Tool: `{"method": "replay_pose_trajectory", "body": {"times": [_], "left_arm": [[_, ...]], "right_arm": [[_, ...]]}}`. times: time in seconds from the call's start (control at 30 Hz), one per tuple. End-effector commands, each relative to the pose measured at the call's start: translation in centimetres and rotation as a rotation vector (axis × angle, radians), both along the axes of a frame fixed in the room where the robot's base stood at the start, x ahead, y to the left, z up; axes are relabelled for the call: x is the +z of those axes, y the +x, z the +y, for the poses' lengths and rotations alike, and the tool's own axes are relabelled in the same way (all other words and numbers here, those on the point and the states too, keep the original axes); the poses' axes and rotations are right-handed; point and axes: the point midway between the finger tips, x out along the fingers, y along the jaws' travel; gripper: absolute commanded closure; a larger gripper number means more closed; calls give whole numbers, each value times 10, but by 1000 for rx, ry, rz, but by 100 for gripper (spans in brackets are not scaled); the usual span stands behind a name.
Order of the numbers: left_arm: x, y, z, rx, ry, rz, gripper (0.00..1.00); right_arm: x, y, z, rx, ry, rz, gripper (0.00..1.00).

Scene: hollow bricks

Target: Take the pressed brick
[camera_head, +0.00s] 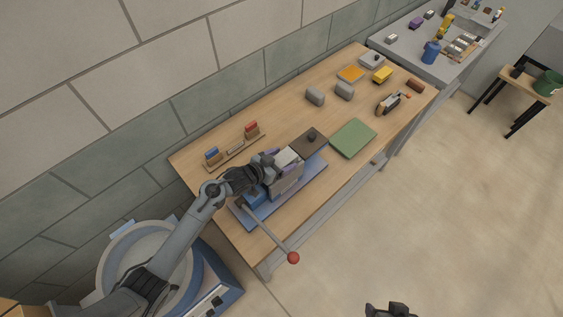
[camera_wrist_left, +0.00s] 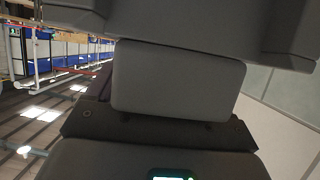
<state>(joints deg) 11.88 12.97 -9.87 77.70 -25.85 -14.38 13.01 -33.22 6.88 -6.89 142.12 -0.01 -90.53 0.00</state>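The brick press stands on the near left of the wooden table, on a blue base (camera_head: 252,214). Its grey box (camera_head: 290,183) is partly covered by my left arm, and a long lever ends in a red ball (camera_head: 293,257). A brown lid plate with a black knob (camera_head: 310,141) is at its far end. A pale grey block (camera_head: 287,157) shows at the top of the press; I cannot tell whether it is the pressed brick. My left gripper (camera_head: 271,162) is right at the press top, fingertips hidden. The wrist view shows a grey block (camera_wrist_left: 175,80) between dark parts.
A rack with blue and red pieces (camera_head: 234,146) stands at the wall side. A dark part of my right gripper (camera_head: 390,310) shows at the bottom edge, over the floor.

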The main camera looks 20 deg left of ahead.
Motion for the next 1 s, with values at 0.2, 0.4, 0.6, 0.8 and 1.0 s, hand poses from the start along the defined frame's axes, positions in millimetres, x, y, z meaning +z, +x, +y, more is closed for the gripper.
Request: {"method": "replay_pose_trajectory", "body": {"times": [0.2,0.4,0.6,0.8,1.0], "left_arm": [[0,0,0,0,0,0,54],[0,0,0,0,0,0,84],[2,1,0,0,-1,-4,88],[6,1,0,0,-2,-5,88],[20,1,0,-1,-2,-7,88]], "right_arm": [[0,0,-1,3,-6,0,36],[0,0,-1,4,-5,0,36],[0,0,-1,1,-3,1,36],[0,0,0,-2,2,0,36],[-2,0,1,-4,4,1,36]]}}
